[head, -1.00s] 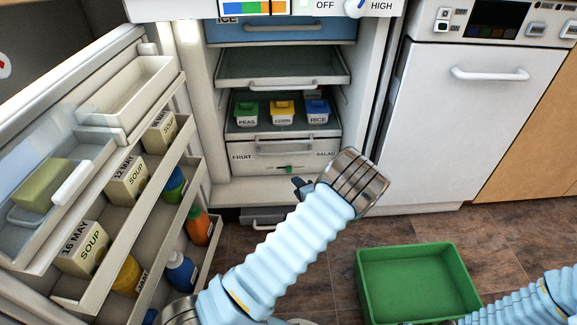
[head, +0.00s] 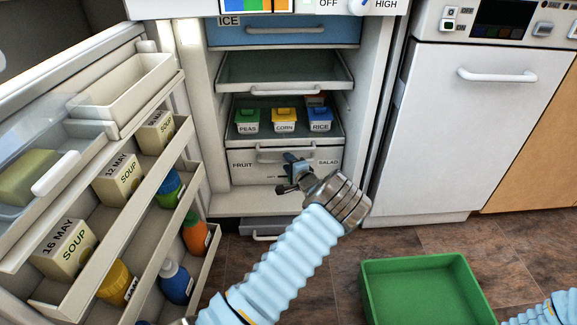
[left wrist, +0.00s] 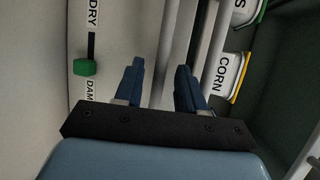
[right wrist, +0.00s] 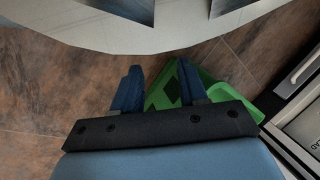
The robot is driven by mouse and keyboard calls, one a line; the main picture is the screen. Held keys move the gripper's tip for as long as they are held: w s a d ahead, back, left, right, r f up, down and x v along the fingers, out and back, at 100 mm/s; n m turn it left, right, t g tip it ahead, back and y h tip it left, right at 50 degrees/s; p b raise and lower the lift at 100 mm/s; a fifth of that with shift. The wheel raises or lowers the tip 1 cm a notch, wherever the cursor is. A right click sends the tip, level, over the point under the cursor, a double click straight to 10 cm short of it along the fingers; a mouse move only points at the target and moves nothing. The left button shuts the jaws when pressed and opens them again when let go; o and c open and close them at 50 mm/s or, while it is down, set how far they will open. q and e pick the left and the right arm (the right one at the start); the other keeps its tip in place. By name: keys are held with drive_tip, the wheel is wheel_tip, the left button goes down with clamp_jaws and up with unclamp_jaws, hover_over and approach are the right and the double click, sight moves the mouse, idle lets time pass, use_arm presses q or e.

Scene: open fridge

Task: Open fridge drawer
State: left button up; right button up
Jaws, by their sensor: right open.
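The white fruit and salad drawer (head: 252,176) is low in the open fridge, with a pale bar handle (head: 270,157) along its upper front. My left gripper (head: 290,168) is in front of this drawer, close to the handle and covering part of its right side. In the left wrist view, the gripper (left wrist: 160,64) has its two blue fingers apart, with the drawer front (left wrist: 120,30) and green slider (left wrist: 85,67) ahead. Whether the handle lies between the fingers is unclear. My right gripper (right wrist: 155,70) is open and empty above the floor; the head view shows only its arm.
Peas (head: 247,121), corn (head: 285,120) and rice (head: 320,119) tubs stand above the drawer front. The fridge door (head: 185,160) with loaded shelves stands open at left. A green crate (head: 420,268) is on the floor at right. A white appliance (head: 450,130) flanks the fridge.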

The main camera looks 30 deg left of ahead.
use_arm(q)
drive_tip(key=shift+w+a, duration=0.15)
drive_tip(key=shift+a, duration=0.05)
clamp_jaws()
drive_tip(key=shift+d, duration=0.1)
drive_tip(key=s+d+p, duration=0.4)
drive_tip(key=s+d, duration=0.4)
drive_tip(key=s, duration=0.6)
drive_tip(key=s+d+p, duration=0.4)
drive_tip(key=s+d, duration=0.5)
drive_tip(key=s, duration=0.5)
drive_tip(key=shift+s+p, duration=0.2)
drive_tip(key=shift+p, duration=0.15)
drive_tip(key=shift+d+f, duration=0.1)
unclamp_jaws()
